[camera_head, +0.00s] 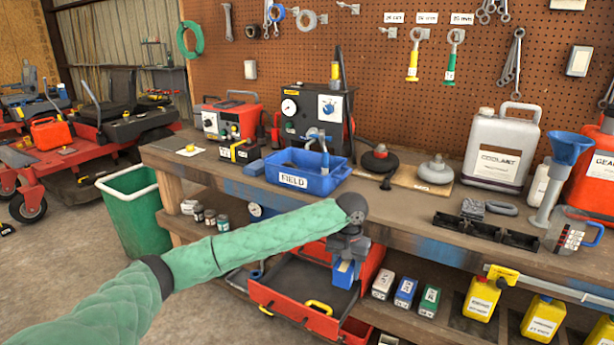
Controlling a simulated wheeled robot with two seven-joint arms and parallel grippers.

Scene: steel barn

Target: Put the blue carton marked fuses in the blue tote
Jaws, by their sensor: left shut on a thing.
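My left gripper (345,258) points down in front of the workbench and is shut on a small blue carton (342,275). The carton hangs above the open red drawer toolbox; its marking is too small to read. My right gripper is not in view.
A red toolbox (285,302) with a dark tray lies below the held carton. White, blue (405,291) and green cartons stand on the lower shelf to its right. A black divided tray (487,232) and a coolant jug (500,150) are on the bench (395,208). A green bin (137,215) stands left.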

